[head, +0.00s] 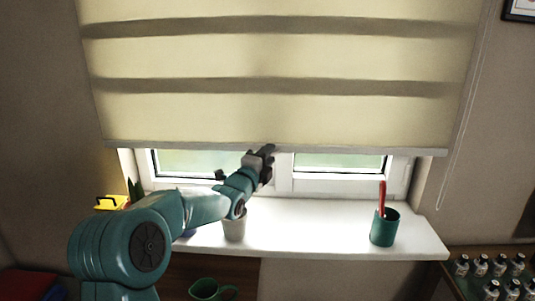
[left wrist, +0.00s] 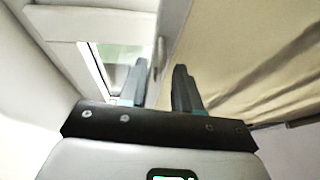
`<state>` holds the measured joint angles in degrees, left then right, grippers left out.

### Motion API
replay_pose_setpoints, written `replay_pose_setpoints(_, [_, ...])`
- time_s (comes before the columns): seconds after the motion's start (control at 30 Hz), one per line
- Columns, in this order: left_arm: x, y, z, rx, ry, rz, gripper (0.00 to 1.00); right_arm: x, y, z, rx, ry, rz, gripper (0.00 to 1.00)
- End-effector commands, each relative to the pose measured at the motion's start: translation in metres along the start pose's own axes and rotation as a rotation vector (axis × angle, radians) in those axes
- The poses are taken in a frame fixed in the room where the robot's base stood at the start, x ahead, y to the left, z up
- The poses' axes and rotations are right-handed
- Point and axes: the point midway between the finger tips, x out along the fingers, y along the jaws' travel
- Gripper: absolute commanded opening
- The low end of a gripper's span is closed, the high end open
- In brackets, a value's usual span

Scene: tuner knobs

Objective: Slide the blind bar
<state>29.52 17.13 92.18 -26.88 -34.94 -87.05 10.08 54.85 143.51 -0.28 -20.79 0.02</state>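The cream blind (head: 270,115) hangs over the window, with two darker bands across it. Its pale bottom bar (head: 370,150) runs level above the sill, leaving a strip of glass uncovered. My left gripper (head: 266,151) is at the bar near its middle, fingers pointing up. In the left wrist view the two dark fingers (left wrist: 160,82) stand apart with a gap. The blind's fabric (left wrist: 235,50) fills the right side behind the right finger, and its lower edge lines up with the gap. I cannot tell whether the bar lies between the fingers. My right gripper is not in view.
The white sill (head: 310,235) holds a green cup (head: 385,229) with a red item (head: 381,196), and a pale pot (head: 234,228) close under my left arm. A pull cord (head: 462,130) hangs at right. Small bottles (head: 490,266) stand at lower right.

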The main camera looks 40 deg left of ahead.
Motion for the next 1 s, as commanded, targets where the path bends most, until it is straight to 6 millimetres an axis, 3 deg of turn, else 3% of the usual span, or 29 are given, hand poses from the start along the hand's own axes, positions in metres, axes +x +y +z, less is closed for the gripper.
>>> replay_pose_setpoints(0.23, [0.0019, 0.0007, 0.0006, 0.000, 0.000, 0.000, 0.33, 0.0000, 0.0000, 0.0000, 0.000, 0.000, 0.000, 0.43])
replay_pose_setpoints(0.27, [0.0018, 0.0006, 0.0006, -0.001, 0.000, 0.000, 0.26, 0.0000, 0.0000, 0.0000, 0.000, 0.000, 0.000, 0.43])
replay_pose_setpoints(0.33, [0.0018, 0.0006, 0.0006, -0.001, 0.000, 0.000, 0.03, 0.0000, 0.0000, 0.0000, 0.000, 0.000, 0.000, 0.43])
replay_pose_setpoints(0.37, [0.0017, 0.0005, 0.0006, -0.001, 0.000, 0.000, 0.00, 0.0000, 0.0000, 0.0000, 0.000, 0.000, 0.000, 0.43])
replay_pose_setpoints(1.0, [0.0016, 0.0003, 0.0006, -0.003, 0.000, 0.000, 0.00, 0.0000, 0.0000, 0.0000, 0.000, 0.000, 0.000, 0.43])
